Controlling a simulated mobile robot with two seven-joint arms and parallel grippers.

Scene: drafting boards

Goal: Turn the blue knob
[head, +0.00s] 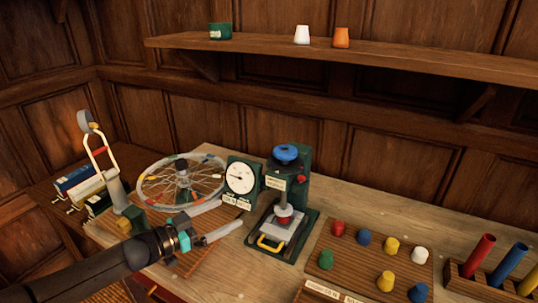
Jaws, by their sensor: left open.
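The blue knob (286,153) sits on top of a dark green press-like device (297,190) in the middle of the table. The device also has a red part low down and a yellow handle at its front. My left gripper (231,212) is open, its two pale fingers spread apart with nothing seen between them. It is to the left of the device and lower in the picture than the knob, apart from it. My right gripper is not in view.
A round dial gauge (240,178) stands just left of the device. A spoked wheel (155,187) lies behind my left gripper. A board (345,262) with several coloured pegs is at right, beside coloured tubes (482,250). A wall shelf (380,54) holds cups above.

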